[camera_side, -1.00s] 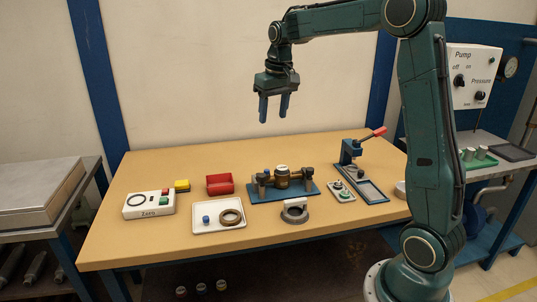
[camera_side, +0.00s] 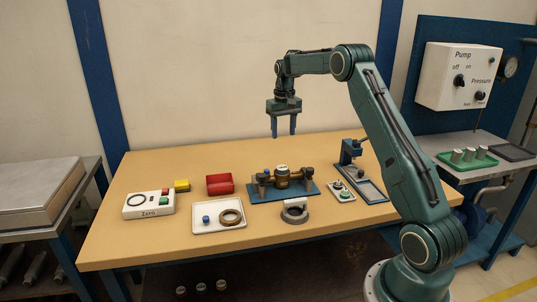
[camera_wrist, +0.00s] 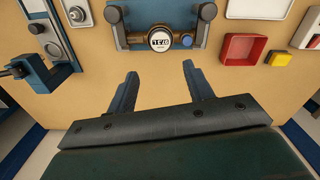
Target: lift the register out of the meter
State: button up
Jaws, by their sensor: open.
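The brass meter (camera_side: 282,180) sits in a blue fixture (camera_side: 258,198) between dark clamp posts, near the middle of the bench. Its round register (camera_side: 282,168) with a white face is on top. The wrist view shows the register (camera_wrist: 160,41) face-on with digits, inside the brass body, and a small blue part beside it. My gripper (camera_side: 284,135) points down, open and empty, above and apart from the meter. In the wrist view my gripper (camera_wrist: 160,70) has its two fingers spread, with bare bench between them and the meter beyond the tips.
Left of the fixture are a red bin (camera_side: 219,184), a yellow block (camera_side: 182,186), a Zero box (camera_side: 149,205) and a white tray (camera_side: 205,229) with a ring and blue knob. A grey ring stand (camera_side: 295,216) is in front. A blue lever press (camera_side: 350,152) stands right.

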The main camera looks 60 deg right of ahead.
jog(key=shift+f, duration=0.15)
send_over(282, 167)
jog(key=shift+s+a+f, duration=0.1)
jog(key=shift+f, duration=2)
jog(key=shift+s+a+f, duration=0.1)
jog(key=shift+f, duration=2)
jog(key=shift+w+f, duration=0.1)
jog(key=shift+f, duration=2.45)
jog(key=c, duration=0.8)
jog(key=shift+o, duration=0.2)
jog(key=shift+r, duration=0.15)
